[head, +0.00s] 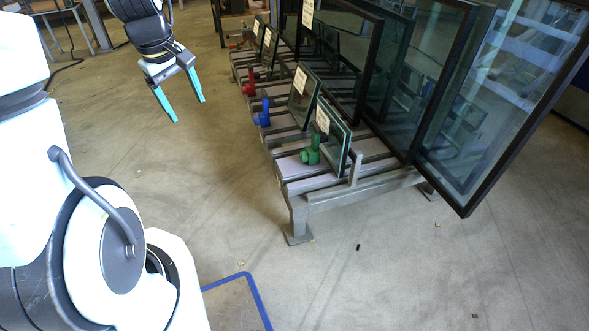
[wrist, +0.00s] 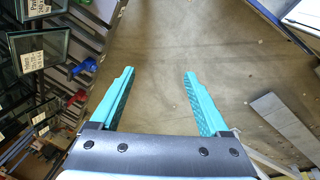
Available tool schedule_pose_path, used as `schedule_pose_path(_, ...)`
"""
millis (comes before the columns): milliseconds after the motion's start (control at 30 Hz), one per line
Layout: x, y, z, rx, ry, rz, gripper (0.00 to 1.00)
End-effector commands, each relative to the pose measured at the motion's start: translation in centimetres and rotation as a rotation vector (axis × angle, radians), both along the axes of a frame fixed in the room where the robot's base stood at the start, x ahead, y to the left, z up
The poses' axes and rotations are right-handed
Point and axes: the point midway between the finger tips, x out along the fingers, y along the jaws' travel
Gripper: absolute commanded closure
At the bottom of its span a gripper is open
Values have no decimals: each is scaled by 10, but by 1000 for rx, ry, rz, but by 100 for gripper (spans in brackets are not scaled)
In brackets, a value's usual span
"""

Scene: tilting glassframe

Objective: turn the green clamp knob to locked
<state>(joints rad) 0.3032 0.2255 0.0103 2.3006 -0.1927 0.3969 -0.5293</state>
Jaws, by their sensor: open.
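The green clamp knob (head: 311,155) sits at the near end of the slatted rack (head: 316,199) in the head view. It is beside a small upright glass pane (head: 334,134) with a paper label. I cannot tell from its pose whether it is locked. My gripper (head: 188,111) is open and empty, with turquoise fingers, in the air left of the rack. It is well apart from the green knob, up and to the left of it in the picture. In the wrist view, bare floor shows between the open fingers (wrist: 160,72). I cannot make out the green knob there.
A blue knob (head: 262,113) and a red knob (head: 249,85) sit farther along the rack's left edge. Large dark-framed glass panels (head: 490,80) lean over its right side. The floor (head: 215,150) left of the rack is clear.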

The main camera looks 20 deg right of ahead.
Motion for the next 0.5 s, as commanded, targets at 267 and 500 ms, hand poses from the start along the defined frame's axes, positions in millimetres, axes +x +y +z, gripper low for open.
schedule_pose_path(267, 55, -118, -126, -196, 54, 405, 21)
schedule_pose_path(500, 74, -224, -216, -357, 150, 736, 21)
